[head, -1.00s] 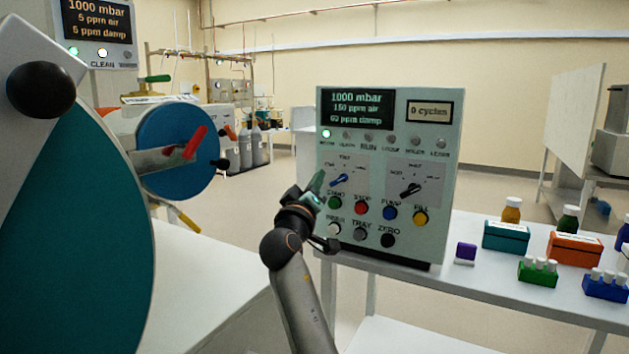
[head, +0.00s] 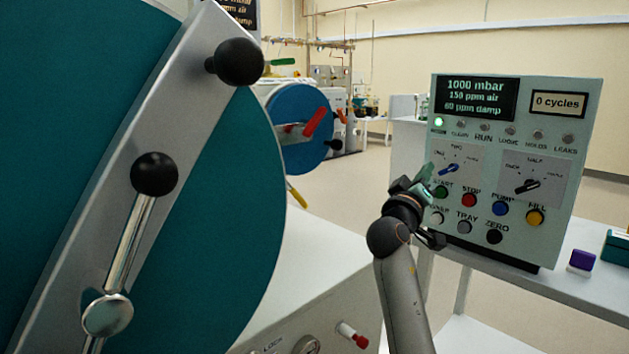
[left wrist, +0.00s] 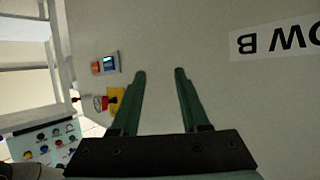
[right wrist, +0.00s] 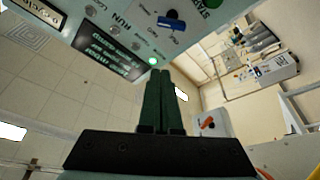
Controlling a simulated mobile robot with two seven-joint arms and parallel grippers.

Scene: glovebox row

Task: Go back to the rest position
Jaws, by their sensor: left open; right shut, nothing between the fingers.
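My right gripper (head: 428,178) is in front of the left side of the control panel (head: 517,150) in the head view. In the right wrist view its two green fingers (right wrist: 160,100) are together and hold nothing, with the panel face (right wrist: 110,40) at the upper left. My left gripper is outside the head view. In its wrist view the fingers (left wrist: 160,100) are apart with nothing between them, over a pale surface with a sign (left wrist: 275,38) at the right.
A large teal round door (head: 225,190) with a metal bar and black knobs (head: 240,62) fills the left of the head view. A blue round door with a red handle (head: 315,120) is farther back. A small purple box (head: 582,259) stands right of the panel on the white table.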

